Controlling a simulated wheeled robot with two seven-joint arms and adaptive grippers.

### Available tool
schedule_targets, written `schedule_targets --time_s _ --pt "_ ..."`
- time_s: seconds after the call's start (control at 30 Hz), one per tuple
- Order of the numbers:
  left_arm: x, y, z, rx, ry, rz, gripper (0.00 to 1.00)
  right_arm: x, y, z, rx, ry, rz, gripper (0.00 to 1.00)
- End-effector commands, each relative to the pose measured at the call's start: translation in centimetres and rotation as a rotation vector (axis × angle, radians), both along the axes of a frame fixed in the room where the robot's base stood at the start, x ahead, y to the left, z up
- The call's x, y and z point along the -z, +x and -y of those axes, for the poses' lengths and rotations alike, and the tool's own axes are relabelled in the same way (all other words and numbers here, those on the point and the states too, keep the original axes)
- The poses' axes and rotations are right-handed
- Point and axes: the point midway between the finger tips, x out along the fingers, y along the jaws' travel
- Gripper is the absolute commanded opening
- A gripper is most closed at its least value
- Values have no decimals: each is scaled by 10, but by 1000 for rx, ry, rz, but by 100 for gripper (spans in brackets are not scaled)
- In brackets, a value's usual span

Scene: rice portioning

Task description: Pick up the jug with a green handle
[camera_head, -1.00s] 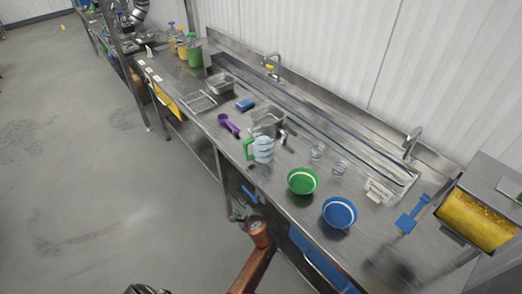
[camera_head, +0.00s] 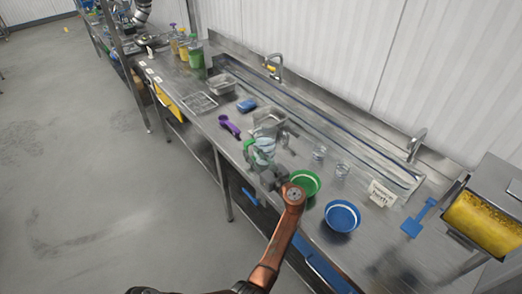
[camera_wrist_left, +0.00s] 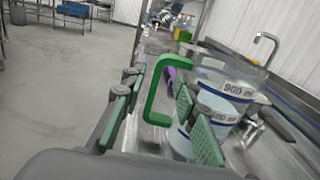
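The jug (camera_head: 264,148) is clear with white and blue markings and a green handle on its left side. It stands upright on the steel counter. In the left wrist view the jug (camera_wrist_left: 222,105) shows large, with its green handle (camera_wrist_left: 155,88) nearest the camera. My left gripper (camera_head: 262,168) is at the jug's near side and partly covers it. In the wrist view my left gripper (camera_wrist_left: 158,125) has its green-padded fingers apart, one on each side of the handle. I cannot tell whether a pad touches it. My right gripper is not in view.
A green bowl (camera_head: 311,187) is close to the right of my left gripper, partly behind my arm. A blue bowl (camera_head: 342,216) stands farther right. Two clear glasses (camera_head: 342,171) are behind the bowls. A purple scoop (camera_head: 229,125) lies left of the jug.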

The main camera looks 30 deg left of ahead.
Motion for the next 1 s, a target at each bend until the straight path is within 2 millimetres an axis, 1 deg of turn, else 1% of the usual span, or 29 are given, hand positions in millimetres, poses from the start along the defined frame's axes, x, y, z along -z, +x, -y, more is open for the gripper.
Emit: schedule_targets --time_s 0.07,0.13,0.27,0.4,0.5,0.7,1.0 --pt "1 2 -3 0 0 1 28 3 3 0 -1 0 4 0" --pt "4 5 -11 0 -2 1 28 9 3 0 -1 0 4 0" --pt "8 12 -30 0 -1 0 28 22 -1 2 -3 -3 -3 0" --pt "5 19 -44 1 -2 1 28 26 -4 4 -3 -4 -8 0" --pt "4 21 -48 1 -3 1 28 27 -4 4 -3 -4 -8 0" --pt "3 20 -48 1 -3 1 27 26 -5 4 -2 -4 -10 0" --pt "3 20 -47 1 -3 1 6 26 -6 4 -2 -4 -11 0"
